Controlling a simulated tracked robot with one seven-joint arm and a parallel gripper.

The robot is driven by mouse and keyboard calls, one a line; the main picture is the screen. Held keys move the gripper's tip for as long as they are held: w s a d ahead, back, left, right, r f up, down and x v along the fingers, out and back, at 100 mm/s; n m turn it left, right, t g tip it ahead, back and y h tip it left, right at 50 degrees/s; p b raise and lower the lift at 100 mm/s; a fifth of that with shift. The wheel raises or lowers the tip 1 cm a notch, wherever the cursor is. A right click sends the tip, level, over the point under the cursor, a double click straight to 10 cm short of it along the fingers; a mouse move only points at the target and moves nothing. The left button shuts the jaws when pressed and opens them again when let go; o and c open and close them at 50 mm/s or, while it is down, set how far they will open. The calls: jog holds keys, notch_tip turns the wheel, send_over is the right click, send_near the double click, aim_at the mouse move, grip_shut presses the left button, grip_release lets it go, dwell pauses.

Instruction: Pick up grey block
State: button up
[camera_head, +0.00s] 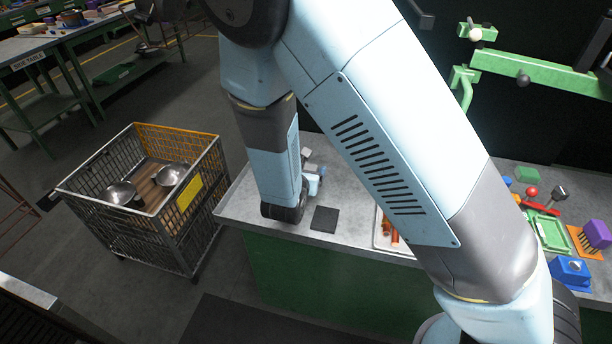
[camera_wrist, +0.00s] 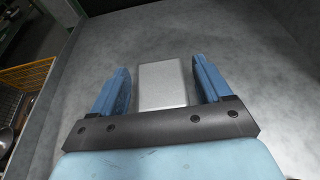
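A light grey rectangular block (camera_wrist: 163,84) lies on the grey metal tabletop in the wrist view. My gripper (camera_wrist: 161,68) is open, with one blue finger on each side of the block. A narrow gap shows between the block and each finger, and the near end of the block meets the edge of the dark gripper bar in the picture. In the head view my arm hides most of the gripper (camera_head: 315,176), and I cannot make out the block clearly there.
A flat dark square (camera_head: 324,219) lies on the table (camera_head: 345,238) near its front edge. A tray (camera_head: 382,232) with orange-brown items is partly behind my arm. Colored objects, including a blue block (camera_head: 570,270), crowd the right. A wire cart (camera_head: 150,215) with metal bowls stands left.

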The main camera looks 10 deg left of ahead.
jog(key=c, duration=1.2)
jog(key=shift+o, duration=0.2)
jog(key=shift+r, duration=0.1)
